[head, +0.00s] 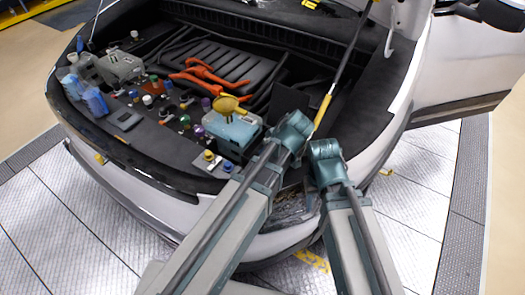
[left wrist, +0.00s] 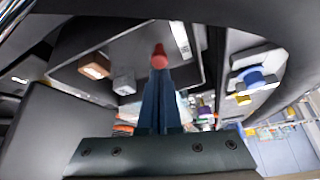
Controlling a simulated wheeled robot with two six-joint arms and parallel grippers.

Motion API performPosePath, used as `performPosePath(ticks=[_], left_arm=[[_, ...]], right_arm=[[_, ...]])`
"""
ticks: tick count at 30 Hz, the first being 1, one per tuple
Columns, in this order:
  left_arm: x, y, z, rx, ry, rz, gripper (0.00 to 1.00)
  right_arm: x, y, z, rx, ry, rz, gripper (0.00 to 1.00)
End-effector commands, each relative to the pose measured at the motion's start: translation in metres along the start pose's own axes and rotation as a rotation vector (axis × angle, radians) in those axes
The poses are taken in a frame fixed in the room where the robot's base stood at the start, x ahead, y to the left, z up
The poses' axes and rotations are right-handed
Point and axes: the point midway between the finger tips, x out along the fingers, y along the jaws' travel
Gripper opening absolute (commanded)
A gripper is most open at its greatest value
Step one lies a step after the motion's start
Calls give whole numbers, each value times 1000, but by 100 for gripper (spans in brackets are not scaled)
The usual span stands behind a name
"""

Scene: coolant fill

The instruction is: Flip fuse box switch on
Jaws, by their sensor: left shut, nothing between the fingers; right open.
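In the left wrist view, a red rounded switch (left wrist: 159,52) stands in a dark fuse box (left wrist: 205,62). My left gripper (left wrist: 160,74) is shut and empty, its narrow blue fingers pointing at the switch. The fingertips overlap the switch's lower end in the picture; I cannot tell whether they touch it. In the head view, the left arm reaches over the engine bay and hides most of its own gripper. My right gripper (head: 325,152) is at the car's front edge, to the right of the left arm; its open fingers are hard to make out.
In the fuse box are a brown block (left wrist: 95,66) and a grey block (left wrist: 124,82). A light-blue box with a yellow top (head: 232,132) stands left of my left arm. Several coloured caps and orange cables (head: 210,75) lie further left. A yellow-gripped prop rod (head: 322,112) rises close by.

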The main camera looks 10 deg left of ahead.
Motion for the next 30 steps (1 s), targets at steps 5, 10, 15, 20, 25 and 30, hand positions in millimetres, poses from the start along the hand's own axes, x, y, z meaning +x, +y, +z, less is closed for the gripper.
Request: performPosePath(ticks=[5,10,15,20,25,30], left_arm=[[0,0,0,-1,-1,0,0],[-2,0,-2,-1,-2,0,0],[-9,-1,-6,-1,-3,0,0],[-14,-1,-9,-1,-3,0,0],[-14,-1,-9,-1,-3,0,0],[-14,-1,-9,-1,-3,0,0]], right_arm=[[-1,0,0,0,0,0,50],[-3,0,0,0,0,0,50],[-10,1,1,0,0,0,50],[-17,2,1,0,0,0,50],[-17,2,1,0,0,0,50],[-17,2,1,0,0,0,50]])
